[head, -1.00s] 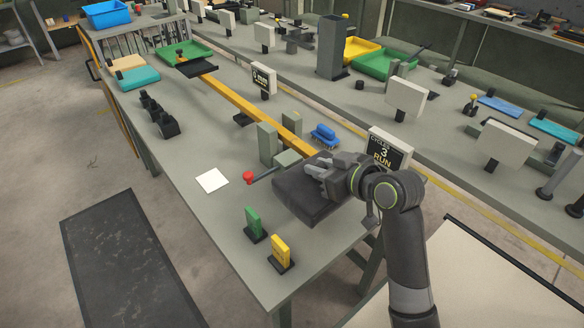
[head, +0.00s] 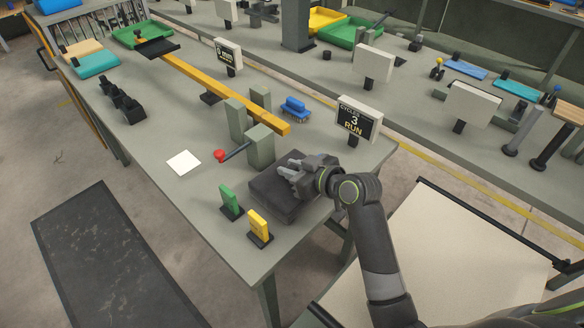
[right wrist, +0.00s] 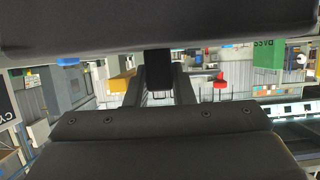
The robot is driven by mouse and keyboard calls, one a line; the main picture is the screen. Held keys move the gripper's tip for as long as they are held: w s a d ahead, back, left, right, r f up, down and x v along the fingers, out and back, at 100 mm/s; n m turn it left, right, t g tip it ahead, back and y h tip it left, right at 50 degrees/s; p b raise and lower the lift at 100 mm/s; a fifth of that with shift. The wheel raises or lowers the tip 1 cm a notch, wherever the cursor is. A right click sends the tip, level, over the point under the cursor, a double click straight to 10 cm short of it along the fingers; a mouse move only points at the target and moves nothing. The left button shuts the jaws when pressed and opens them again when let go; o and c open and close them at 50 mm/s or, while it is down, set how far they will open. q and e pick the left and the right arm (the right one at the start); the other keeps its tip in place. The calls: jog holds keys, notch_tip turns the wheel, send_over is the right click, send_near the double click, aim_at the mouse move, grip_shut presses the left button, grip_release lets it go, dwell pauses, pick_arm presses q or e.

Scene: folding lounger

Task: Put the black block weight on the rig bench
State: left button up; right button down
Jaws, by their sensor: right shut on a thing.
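The black block weight (head: 268,197) is a flat dark slab at the front right of the grey rig bench (head: 205,215). My right gripper (head: 290,175) is shut on its top and comes in from the right. The block is roughly level, at or just above the bench top; I cannot tell whether it touches. In the right wrist view the block (right wrist: 160,28) fills the top, and my gripper (right wrist: 160,92) closes around a short dark stub on it. My left gripper is not in view.
Close to the block stand a yellow tag (head: 258,226), a green tag (head: 229,200), a grey post (head: 260,147) with a red-knobbed lever (head: 221,156), and a display sign (head: 356,120). A long orange beam (head: 215,88) runs behind. Bare bench lies around the white card (head: 184,162).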

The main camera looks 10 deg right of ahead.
jog(key=shift+r, duration=0.1)
jog(key=c, duration=1.7)
grip_release()
jog(key=shift+f, duration=0.25)
jog(key=o, duration=0.4)
jog(key=shift+o, duration=0.2)
jog(key=shift+r, duration=0.1)
jog(key=shift+r, duration=0.2)
jog(key=v, duration=1.2)
jog(key=shift+f, duration=0.2)
